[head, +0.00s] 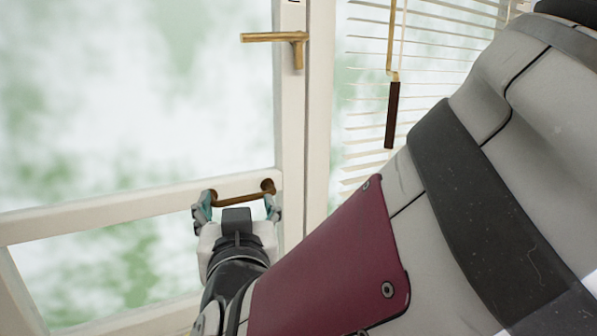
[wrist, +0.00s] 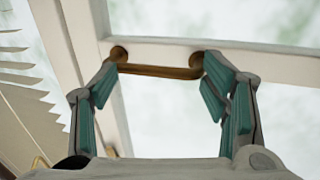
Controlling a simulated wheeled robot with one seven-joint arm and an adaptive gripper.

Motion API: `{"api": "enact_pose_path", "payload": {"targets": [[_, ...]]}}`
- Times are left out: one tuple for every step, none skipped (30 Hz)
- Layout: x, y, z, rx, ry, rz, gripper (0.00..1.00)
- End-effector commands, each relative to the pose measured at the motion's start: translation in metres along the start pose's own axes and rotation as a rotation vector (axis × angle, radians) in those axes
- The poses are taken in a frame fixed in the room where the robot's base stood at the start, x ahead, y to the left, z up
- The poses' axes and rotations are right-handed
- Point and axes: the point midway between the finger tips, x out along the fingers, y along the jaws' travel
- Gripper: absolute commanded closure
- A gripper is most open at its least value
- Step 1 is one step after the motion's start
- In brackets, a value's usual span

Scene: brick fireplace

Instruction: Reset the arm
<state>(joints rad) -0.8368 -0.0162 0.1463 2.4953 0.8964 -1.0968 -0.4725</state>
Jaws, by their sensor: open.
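My gripper (head: 238,200) is in front of the white window frame, with its two fingers spread apart. In the wrist view my gripper (wrist: 160,88) has its teal-padded fingers open at either end of a brass bar handle (wrist: 160,71). The same brass bar handle (head: 240,198) shows in the head view, fixed to the lower cross rail of the window. The fingertips are close to the handle's ends; I cannot tell whether they touch it. Nothing is held between the fingers. My arm fills the right of the head view and hides what is behind it.
A brass lever handle (head: 277,38) sits higher on the window's upright. White blinds (head: 365,105) hang to the right, with a dark pull (head: 392,115) in front of them. The window rail (head: 100,212) and the upright (head: 292,130) are close to my gripper.

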Motion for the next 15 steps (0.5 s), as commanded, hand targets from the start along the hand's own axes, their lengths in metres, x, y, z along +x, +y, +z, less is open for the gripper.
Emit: {"api": "enact_pose_path", "payload": {"targets": [[-0.014,-0.004,-0.004,0.005,-0.027,-0.045,0.09],[-0.013,-0.001,-0.006,0.015,-0.046,-0.056,0.09],[-0.013,0.003,-0.01,0.027,-0.075,-0.075,0.08],[-0.013,0.005,-0.013,0.036,-0.099,-0.09,0.01],[-0.014,0.009,-0.016,0.045,-0.126,-0.105,0.0],[-0.016,0.015,-0.019,0.054,-0.164,-0.123,0.0],[-0.018,0.02,-0.021,0.06,-0.194,-0.135,0.0],[-0.02,0.024,-0.022,0.064,-0.225,-0.146,0.0],[-0.025,0.031,-0.024,0.068,-0.266,-0.159,0.0],[-0.029,0.037,-0.026,0.07,-0.296,-0.167,0.0],[-0.034,0.043,-0.027,0.072,-0.327,-0.172,0.0],[-0.041,0.052,-0.028,0.072,-0.37,-0.177,0.0],[-0.047,0.059,-0.029,0.072,-0.403,-0.179,0.0],[-0.054,0.066,-0.029,0.072,-0.436,-0.179,0.0],[-0.064,0.075,-0.03,0.069,-0.483,-0.176,0.0]]}}
